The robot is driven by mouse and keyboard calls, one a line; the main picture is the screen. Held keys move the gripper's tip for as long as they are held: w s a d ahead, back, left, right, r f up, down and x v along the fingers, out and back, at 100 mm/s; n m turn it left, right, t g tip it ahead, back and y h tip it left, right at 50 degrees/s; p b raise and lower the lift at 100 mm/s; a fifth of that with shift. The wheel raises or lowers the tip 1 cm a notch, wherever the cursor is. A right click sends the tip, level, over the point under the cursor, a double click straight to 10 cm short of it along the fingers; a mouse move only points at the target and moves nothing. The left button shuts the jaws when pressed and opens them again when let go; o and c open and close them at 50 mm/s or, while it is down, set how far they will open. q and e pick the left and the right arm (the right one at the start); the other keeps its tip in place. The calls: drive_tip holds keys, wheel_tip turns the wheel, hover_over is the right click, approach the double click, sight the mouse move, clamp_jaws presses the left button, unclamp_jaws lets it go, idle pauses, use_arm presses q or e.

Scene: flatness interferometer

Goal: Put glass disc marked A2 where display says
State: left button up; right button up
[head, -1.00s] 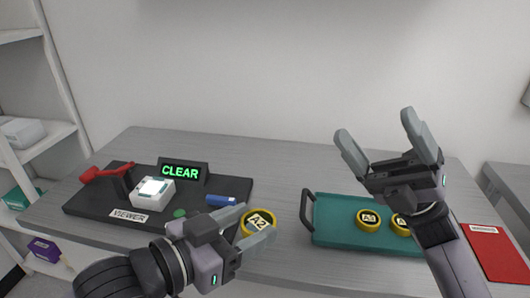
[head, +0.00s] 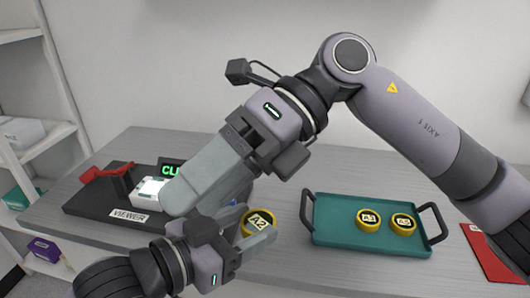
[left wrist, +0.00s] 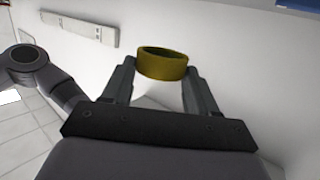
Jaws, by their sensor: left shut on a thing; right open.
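A yellow-rimmed glass disc marked A2 (head: 262,217) is held between the fingers of my left gripper (head: 258,229), above the table's front. The disc's ring (left wrist: 162,63) also shows in the left wrist view, between both fingertips. The display (head: 169,169) on the black viewer base (head: 85,206) shows green letters "CL"; the rest is hidden by my right gripper. My right gripper (head: 180,203) is open, pointing down-left over the viewer; side-on, its fingers overlap. The white viewer block (head: 143,189) with a lit top is partly covered by it.
A teal tray (head: 335,232) with two handles holds a disc marked A3 (head: 367,220) and another yellow disc (head: 402,224). A red folder (head: 487,247) lies at the right.

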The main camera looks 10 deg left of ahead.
drive_tip(key=w+f+m+t+h, duration=0.2)
drive_tip(key=t+h, duration=0.2)
drive_tip(key=m+t+h, duration=0.2)
drive_tip(key=t+h, duration=0.2)
drive_tip(key=t, duration=0.1)
approach(256, 220)
drive_tip(key=f, duration=0.6)
drive_tip(key=w+a+f, duration=0.1)
drive_tip(key=f, duration=0.2)
drive_tip(key=shift+r, duration=0.1)
drive_tip(key=c, duration=1.2)
use_arm(q)
drive_tip(key=o, duration=1.2)
drive_tip(key=shift+f, duration=0.1)
